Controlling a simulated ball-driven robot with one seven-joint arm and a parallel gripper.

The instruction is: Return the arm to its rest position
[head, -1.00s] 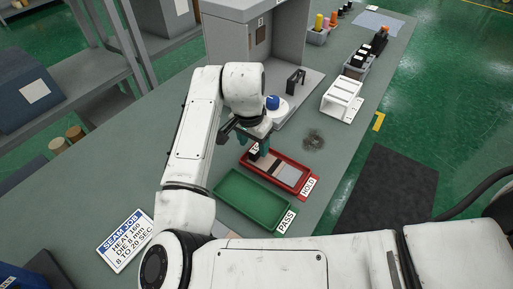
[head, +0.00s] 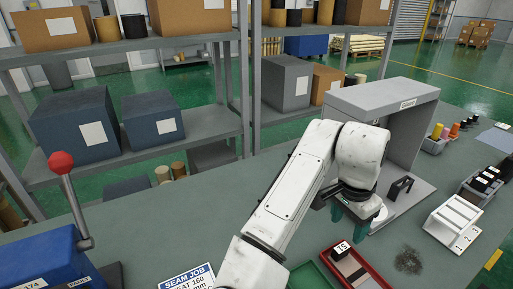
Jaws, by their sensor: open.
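My arm reaches across the grey-green bench from the bottom of the head view, bent at a white elbow and wrist. My gripper (head: 349,214) points down with its teal fingers apart. Nothing shows between the fingers. It hangs above the bench just beyond the red tray (head: 379,273), clear of the small dark block with a white label (head: 341,250) in that tray. A strip of the green tray (head: 309,277) shows beside it, cut off by the bottom edge.
A grey booth (head: 412,104) stands behind my wrist, with a black bracket (head: 400,187) on its base. A white rack (head: 453,222) and small bins (head: 481,188) are at right. A blue machine with a red-knobbed lever (head: 61,163) is at lower left. Loaded shelves line the back.

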